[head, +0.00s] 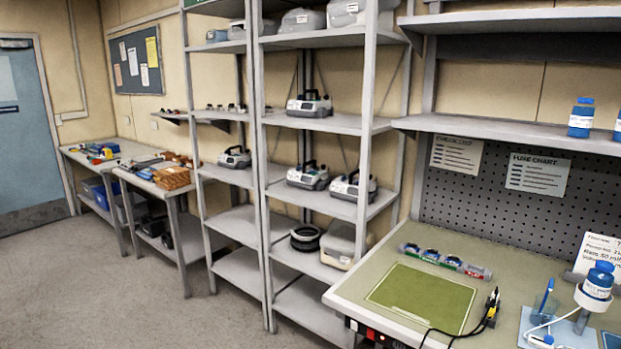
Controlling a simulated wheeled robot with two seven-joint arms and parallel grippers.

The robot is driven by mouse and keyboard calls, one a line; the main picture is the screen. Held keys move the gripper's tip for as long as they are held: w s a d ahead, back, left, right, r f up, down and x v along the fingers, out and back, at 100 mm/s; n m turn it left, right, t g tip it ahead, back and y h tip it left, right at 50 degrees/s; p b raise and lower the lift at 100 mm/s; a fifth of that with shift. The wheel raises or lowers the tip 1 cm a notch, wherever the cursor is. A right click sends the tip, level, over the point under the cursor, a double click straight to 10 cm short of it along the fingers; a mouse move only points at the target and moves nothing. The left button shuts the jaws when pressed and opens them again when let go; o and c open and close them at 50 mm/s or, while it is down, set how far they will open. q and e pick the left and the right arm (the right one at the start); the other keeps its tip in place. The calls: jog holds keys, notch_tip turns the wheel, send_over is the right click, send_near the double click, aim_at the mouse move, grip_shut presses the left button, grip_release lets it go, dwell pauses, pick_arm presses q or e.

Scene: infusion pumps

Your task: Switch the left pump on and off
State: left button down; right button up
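Several grey-white pump-like devices with black carry handles stand on the metal shelves. One pump (309,106) is on the middle shelf of the right rack. Two more stand side by side on the shelf below it, a left one (307,179) and a right one (353,189). Another similar device (234,160) is on the left rack. I cannot tell which one is the task's left pump. Their switches and displays are too small to read. Neither of my grippers is in view.
A workbench (346,293) at the lower right holds a green mat (423,297), small coloured items (445,262), a cable tool (490,309) and a blue-capped bottle (598,281). Two cluttered tables stand at the left. The floor (90,290) at the lower left is clear.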

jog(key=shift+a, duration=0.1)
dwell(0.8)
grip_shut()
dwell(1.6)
